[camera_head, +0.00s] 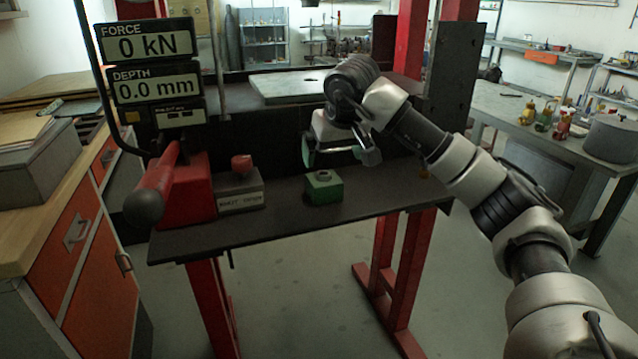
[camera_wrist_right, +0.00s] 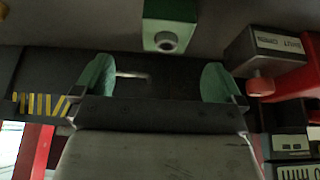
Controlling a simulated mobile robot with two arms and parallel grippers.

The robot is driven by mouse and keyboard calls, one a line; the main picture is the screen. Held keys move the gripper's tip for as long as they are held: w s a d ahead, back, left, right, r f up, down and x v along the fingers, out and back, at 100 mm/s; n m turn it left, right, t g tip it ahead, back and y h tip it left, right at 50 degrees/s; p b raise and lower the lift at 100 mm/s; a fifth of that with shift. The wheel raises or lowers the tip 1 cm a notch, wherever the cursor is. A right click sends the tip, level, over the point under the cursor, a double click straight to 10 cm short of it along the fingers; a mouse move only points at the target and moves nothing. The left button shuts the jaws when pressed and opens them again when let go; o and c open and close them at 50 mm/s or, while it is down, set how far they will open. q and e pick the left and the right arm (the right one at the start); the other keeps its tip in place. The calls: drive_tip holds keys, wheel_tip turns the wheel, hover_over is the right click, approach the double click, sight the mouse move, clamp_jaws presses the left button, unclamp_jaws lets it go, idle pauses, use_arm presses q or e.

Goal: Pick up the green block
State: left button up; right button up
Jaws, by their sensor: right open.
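The green block (camera_head: 323,187) stands on the dark press shelf, right of a grey labelled block with a red knob. A round feature shows on its face. In the right wrist view the green block (camera_wrist_right: 170,12) is at the top, slightly right of centre, beyond the fingertips. My right gripper (camera_head: 338,152) is open and empty, just above and behind the block in the head view. Its two green-padded fingers (camera_wrist_right: 157,82) are spread wide in the wrist view, with nothing between them. My left gripper does not show.
The grey block (camera_head: 240,193) and the red press unit with its lever (camera_head: 160,185) stand left of the green block. A pale plate (camera_head: 285,86) lies higher up behind. Red uprights frame the press. The dark shelf (camera_head: 385,190) is bare to the right.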

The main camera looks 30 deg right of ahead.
sight(325, 175)
drive_tip(key=x, duration=0.3)
drive_tip(key=shift+s+f, duration=0.15)
drive_tip(key=shift+f, duration=0.25)
drive_tip(key=shift+w+f, duration=0.2)
drive_tip(key=shift+f, duration=0.05)
drive_tip(key=x, duration=0.2)
drive_tip(key=a+x, duration=0.1)
drive_tip(key=x, duration=0.1)
drive_tip(key=shift+w+f, duration=0.1)
drive_tip(key=shift+w+d+f, duration=0.15)
drive_tip(key=shift+w+f, duration=0.1)
drive_tip(key=shift+f, duration=0.2)
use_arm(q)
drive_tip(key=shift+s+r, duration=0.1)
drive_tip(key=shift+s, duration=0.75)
use_arm(e)
drive_tip(key=c, duration=1.6)
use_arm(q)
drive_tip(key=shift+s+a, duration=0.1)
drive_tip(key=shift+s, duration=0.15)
use_arm(e)
drive_tip(key=shift+r, duration=0.15)
drive_tip(key=shift+c, duration=1)
drive_tip(key=shift+r, duration=0.1)
